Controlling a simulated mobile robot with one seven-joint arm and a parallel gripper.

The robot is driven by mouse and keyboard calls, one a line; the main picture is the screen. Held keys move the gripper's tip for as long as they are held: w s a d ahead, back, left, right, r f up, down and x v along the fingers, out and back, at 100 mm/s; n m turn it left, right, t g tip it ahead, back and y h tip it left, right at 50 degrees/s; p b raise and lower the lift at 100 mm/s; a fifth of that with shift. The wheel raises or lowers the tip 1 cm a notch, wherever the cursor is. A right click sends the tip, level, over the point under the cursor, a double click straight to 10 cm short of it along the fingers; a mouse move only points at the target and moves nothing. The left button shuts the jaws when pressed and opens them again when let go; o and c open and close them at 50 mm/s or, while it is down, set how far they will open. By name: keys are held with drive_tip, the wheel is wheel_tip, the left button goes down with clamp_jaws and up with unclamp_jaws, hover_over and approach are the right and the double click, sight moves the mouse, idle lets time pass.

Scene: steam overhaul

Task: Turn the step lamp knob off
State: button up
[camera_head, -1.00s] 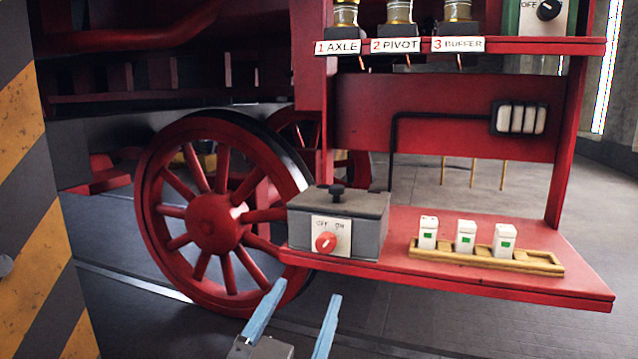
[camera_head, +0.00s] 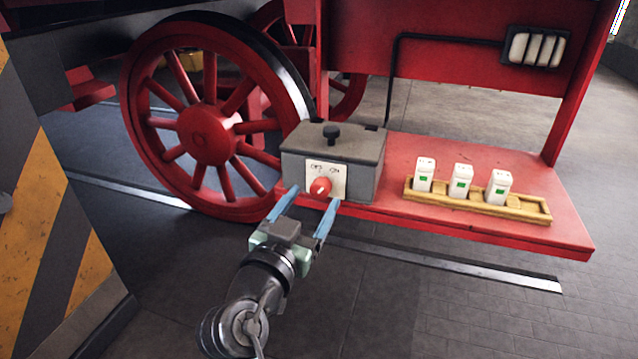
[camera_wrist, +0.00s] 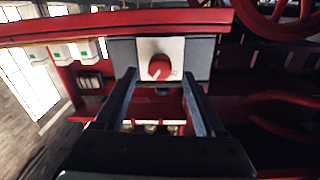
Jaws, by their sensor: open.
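The red step lamp knob (camera_head: 320,188) sits on a white OFF/ON plate (camera_head: 338,172) on the front of a grey box (camera_head: 350,188). Its small pale mark seems to lean up and right, toward ON. My gripper (camera_head: 317,197) is open and empty, with its blue fingers pointing at the plate, one on each side of the knob's position. In the wrist view, which is upside down, the knob (camera_wrist: 159,67) is whole and centred between the fingertips (camera_wrist: 158,77). I cannot tell how much gap is left in depth.
The box stands on a red step (camera_head: 480,232) beside a red spoked wheel (camera_head: 206,134). A wooden tray (camera_head: 530,211) with three white blocks is to the right. A cable runs from the box to a panel of pale bars (camera_head: 535,48). A striped post (camera_head: 50,230) is at left.

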sight(318, 192)
drive_tip(key=shift+x, duration=2.05)
clamp_jaws()
